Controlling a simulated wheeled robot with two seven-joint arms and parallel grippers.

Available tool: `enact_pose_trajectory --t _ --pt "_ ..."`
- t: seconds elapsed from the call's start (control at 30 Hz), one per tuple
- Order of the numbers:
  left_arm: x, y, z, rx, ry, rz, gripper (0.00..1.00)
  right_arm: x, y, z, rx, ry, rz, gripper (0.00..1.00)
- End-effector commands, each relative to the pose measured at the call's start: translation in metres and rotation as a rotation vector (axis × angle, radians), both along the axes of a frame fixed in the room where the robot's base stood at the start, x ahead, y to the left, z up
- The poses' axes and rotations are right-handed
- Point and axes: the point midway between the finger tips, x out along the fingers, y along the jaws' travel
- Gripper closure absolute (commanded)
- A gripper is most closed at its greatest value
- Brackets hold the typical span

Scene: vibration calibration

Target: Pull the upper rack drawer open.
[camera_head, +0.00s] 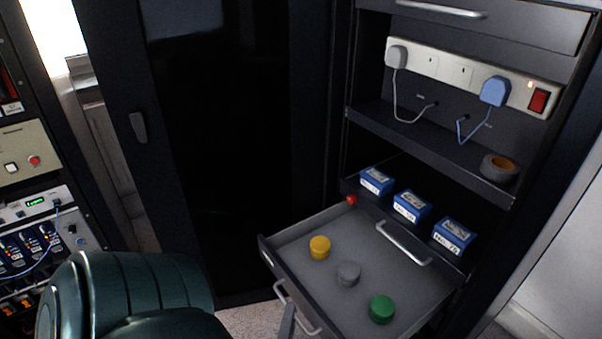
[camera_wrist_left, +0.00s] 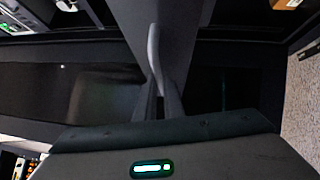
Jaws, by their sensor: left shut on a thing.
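A dark rack drawer (camera_head: 380,264) is pulled out, its grey tray open to view. Yellow (camera_head: 320,247), grey (camera_head: 348,273) and green (camera_head: 382,309) round pieces stand in it. Its bar handle (camera_head: 298,309) is on the front. Above the open drawer, a front panel with a handle (camera_head: 405,245) sits in the rack. The right gripper is not in view.
Blue boxes (camera_head: 411,207) stand behind that panel, with a red knob (camera_head: 351,199) at its left. Above are a shelf with a tape roll (camera_head: 499,167), a power strip (camera_head: 452,72) and a closed top drawer (camera_head: 510,24). A dark cabinet (camera_head: 225,130) stands left.

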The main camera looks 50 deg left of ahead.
Motion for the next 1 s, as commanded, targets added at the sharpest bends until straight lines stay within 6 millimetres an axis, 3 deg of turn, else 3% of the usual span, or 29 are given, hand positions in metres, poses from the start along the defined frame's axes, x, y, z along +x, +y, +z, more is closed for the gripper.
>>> enact_pose_trajectory --t 0.37,0.4,0.47,1.0 --pt "-0.0022 -0.0003 -0.0009 -0.001 0.002 -0.001 1.0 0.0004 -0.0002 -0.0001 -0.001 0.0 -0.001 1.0" --pt "-0.0022 -0.0003 -0.0009 -0.001 0.002 -0.001 0.84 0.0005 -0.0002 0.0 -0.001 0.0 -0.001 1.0" --pt "-0.0022 -0.0003 -0.0008 -0.001 0.002 -0.001 0.73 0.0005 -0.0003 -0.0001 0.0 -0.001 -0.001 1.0" --pt "0.0015 -0.0042 -0.0018 -0.001 0.0 -0.002 0.73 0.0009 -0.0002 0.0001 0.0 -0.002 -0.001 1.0"
